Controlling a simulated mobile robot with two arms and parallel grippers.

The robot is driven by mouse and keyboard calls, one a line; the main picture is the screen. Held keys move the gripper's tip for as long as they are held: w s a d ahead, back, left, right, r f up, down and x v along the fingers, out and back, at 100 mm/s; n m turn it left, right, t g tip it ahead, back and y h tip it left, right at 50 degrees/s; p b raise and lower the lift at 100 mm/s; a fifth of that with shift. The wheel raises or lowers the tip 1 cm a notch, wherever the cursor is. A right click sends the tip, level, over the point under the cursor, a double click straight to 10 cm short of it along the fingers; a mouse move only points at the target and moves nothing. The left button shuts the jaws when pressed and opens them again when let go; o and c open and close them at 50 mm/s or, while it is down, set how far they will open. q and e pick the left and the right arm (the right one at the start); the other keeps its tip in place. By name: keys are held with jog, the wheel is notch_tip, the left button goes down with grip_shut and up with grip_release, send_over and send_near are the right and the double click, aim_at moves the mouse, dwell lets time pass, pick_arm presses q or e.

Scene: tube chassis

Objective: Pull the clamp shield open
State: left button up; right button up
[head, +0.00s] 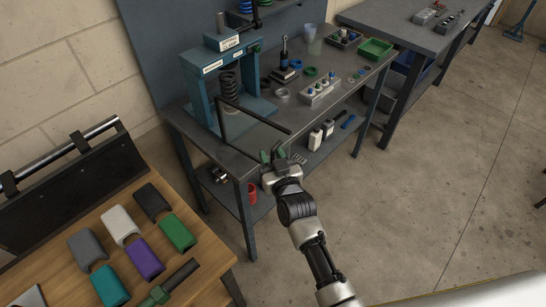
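The clamp shield (256,116) has a black bar frame and stands in front of the blue clamp press (213,92), left of centre in the head view. One bar runs down its left side and a long bar slants down to the right. My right gripper (273,154) is at the bench's front edge, just below the right end of the slanted bar. Its green fingers look apart, with a small gap between them. I cannot tell whether they touch the shield. My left gripper is not in view.
The grey bench holds a grey block with knobs (320,92) and a green tray (375,49). Bottles (315,138) and a red cup (252,193) are on its lower shelf. A wooden table (75,238) with coloured pads is at lower left.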

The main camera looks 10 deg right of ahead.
jog(key=shift+f, duration=0.15)
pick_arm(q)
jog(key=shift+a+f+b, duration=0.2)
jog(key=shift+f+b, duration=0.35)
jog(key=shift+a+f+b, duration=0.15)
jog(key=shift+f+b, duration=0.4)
pick_arm(e)
jog(key=v, duration=1.1)
